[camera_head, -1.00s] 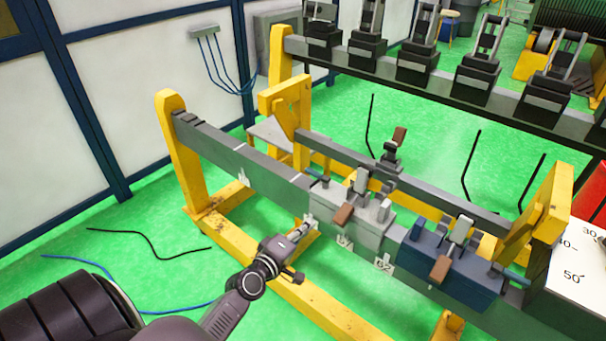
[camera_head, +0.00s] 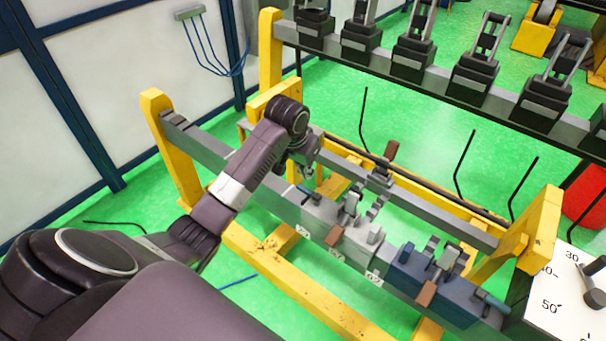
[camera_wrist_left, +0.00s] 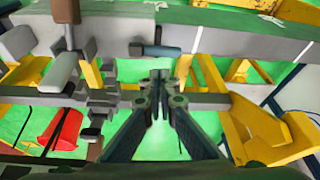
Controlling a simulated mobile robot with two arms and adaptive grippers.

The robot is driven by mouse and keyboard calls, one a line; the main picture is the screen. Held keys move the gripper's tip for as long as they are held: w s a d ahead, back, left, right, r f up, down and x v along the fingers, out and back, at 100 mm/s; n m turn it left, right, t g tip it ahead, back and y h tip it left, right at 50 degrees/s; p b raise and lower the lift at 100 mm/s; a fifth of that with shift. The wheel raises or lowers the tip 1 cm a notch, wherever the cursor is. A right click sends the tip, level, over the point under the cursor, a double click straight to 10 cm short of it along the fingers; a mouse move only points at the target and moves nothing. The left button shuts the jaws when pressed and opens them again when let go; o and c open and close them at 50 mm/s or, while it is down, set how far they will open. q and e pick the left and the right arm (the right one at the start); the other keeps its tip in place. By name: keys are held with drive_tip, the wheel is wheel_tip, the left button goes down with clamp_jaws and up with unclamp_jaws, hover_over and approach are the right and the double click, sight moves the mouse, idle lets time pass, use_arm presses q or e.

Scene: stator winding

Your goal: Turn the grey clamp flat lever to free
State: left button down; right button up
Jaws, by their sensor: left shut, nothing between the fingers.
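The grey clamp (camera_head: 350,239) sits on the near rail, with a brown-tipped lever on top. A short blue-grey handle (camera_head: 310,193) sticks out from its left end; it looks like the flat lever. In the left wrist view the clamp (camera_wrist_left: 18,42) is at the left, and the handle (camera_wrist_left: 160,50) points right, just beyond my fingertips. My left gripper (camera_head: 303,173) is over the gap between the two rails, near that handle. In the left wrist view its fingers (camera_wrist_left: 160,78) are shut and empty. I cannot tell whether they touch the handle. My right gripper is not in view.
A blue clamp (camera_head: 432,287) sits right of the grey one on the near rail. The far rail (camera_head: 440,212) carries another brown-tipped clamp (camera_head: 381,172). Yellow posts (camera_head: 170,150) hold the frame. A white dial panel (camera_head: 565,290) stands at the right.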

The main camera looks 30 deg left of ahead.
sight(302, 185)
use_arm(q)
wheel_tip(302, 185, up, 3)
drive_tip(key=w+a, duration=0.2)
drive_tip(key=shift+n, duration=0.3)
drive_tip(key=f+p, duration=0.2)
drive_tip(key=f, duration=0.2)
drive_tip(key=f+p, duration=0.3)
drive_tip(key=f, duration=0.1)
drive_tip(key=shift+w+a+f, duration=0.1)
drive_tip(key=shift+w+f, duration=0.1)
drive_tip(key=shift+f, duration=0.15)
drive_tip(key=shift+s+p, duration=0.3)
drive_tip(key=shift+s, duration=0.3)
drive_tip(key=shift+f, duration=0.1)
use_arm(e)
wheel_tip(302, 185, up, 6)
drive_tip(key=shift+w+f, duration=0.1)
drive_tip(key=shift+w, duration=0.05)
use_arm(q)
drive_tip(key=shift+f+b, duration=0.1)
drive_tip(key=shift+b, duration=0.25)
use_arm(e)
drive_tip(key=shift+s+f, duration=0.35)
